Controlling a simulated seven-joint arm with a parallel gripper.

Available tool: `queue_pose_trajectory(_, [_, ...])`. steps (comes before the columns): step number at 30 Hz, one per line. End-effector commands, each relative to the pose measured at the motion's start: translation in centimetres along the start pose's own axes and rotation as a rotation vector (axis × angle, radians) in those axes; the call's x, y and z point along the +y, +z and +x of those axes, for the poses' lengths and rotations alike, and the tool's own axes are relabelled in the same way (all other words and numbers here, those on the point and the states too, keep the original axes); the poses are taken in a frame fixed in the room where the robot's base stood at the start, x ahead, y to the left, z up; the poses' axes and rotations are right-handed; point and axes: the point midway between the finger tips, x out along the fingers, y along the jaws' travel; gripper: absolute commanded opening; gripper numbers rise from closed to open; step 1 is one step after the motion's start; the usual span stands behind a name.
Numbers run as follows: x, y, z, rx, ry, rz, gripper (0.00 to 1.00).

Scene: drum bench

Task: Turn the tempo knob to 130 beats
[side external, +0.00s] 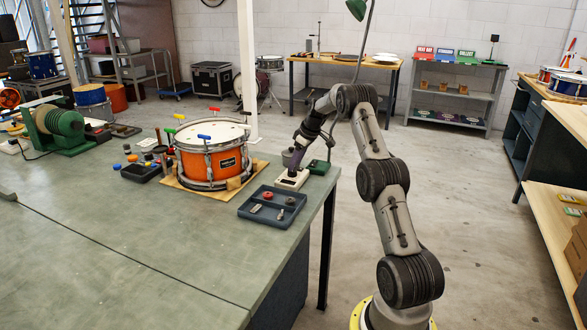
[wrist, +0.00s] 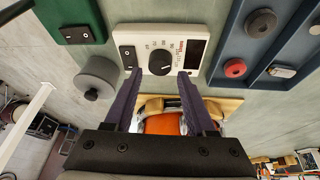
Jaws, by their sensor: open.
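The tempo knob (wrist: 161,62) is a round black dial on a white box (wrist: 130,36) with printed scale marks around it. The marks are too small to read surely. The box has a dark window at one end and a black switch plate at the other. In the side view the white box (side external: 291,180) sits near the bench's right edge. My gripper (wrist: 159,74) is open, its two purple fingers apart, one toward each side of the knob. I cannot tell whether they touch it. In the side view my gripper (side external: 296,166) points down over the box, and the knob is hidden.
A dark blue tray (side external: 248,214) with small parts lies close beside the box. A green box (side external: 319,167) and a grey cylinder (wrist: 98,77) stand on its other side. An orange drum (side external: 230,163) stands nearby on the left. The front of the bench (side external: 150,235) is clear.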

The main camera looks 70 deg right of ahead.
Motion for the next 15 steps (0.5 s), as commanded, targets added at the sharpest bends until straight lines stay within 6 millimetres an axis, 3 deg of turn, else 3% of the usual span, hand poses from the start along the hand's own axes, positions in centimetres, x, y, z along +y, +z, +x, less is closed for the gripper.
queue_pose_trajectory(6, [-0.1,-0.1,2.7,0.0,-0.001,-0.002,0.56])
queue_pose_trajectory(15, [0.0,-0.1,3.3,0.002,0.0,-0.001,0.56])
